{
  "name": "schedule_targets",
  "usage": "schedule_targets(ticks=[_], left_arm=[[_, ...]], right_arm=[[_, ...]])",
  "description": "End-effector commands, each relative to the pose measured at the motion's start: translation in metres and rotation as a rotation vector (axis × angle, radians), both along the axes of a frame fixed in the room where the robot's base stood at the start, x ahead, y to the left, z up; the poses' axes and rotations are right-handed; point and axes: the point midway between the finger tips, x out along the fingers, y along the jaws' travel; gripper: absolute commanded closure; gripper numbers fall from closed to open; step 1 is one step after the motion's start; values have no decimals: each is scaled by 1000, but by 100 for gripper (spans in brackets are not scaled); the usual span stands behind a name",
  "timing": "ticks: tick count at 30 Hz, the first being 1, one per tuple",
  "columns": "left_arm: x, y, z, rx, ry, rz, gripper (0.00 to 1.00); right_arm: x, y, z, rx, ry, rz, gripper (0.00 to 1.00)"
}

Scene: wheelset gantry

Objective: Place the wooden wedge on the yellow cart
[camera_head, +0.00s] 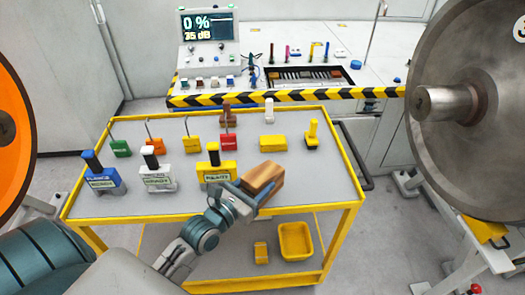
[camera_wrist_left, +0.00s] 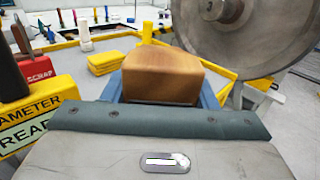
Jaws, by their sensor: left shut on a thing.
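The wooden wedge (camera_head: 262,178) is a brown block held in my left gripper (camera_head: 246,198), which is shut on it. In the head view the wedge is over the front right part of the yellow cart (camera_head: 190,215), which has a grey top and yellow frame. I cannot tell whether the wedge touches the top. In the left wrist view the wedge (camera_wrist_left: 165,72) sits between the blue fingers (camera_wrist_left: 160,95), in front of the camera. My right gripper is not in view.
A yellow bin (camera_head: 296,241) is on the lower shelf. A large steel wheel (camera_head: 475,120) stands at right. The cart's right front top is clear.

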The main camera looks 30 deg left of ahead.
Motion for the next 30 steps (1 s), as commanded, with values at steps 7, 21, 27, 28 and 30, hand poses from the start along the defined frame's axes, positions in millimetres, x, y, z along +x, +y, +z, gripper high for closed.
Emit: schedule_targets(ticks=[7,21,27,28,30], left_arm=[[47,-13,-4,-6,-9,2,85],[140,-39,-12,-2,-5,1,85],[153,-43,-21,-1,-2,0,85],[152,-43,-28,-1,-2,1,85],[152,-43,-39,-1,-1,1,85]], right_arm=[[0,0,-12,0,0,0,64],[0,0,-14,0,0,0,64],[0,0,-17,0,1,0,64],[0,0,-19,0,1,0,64],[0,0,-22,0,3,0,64]])
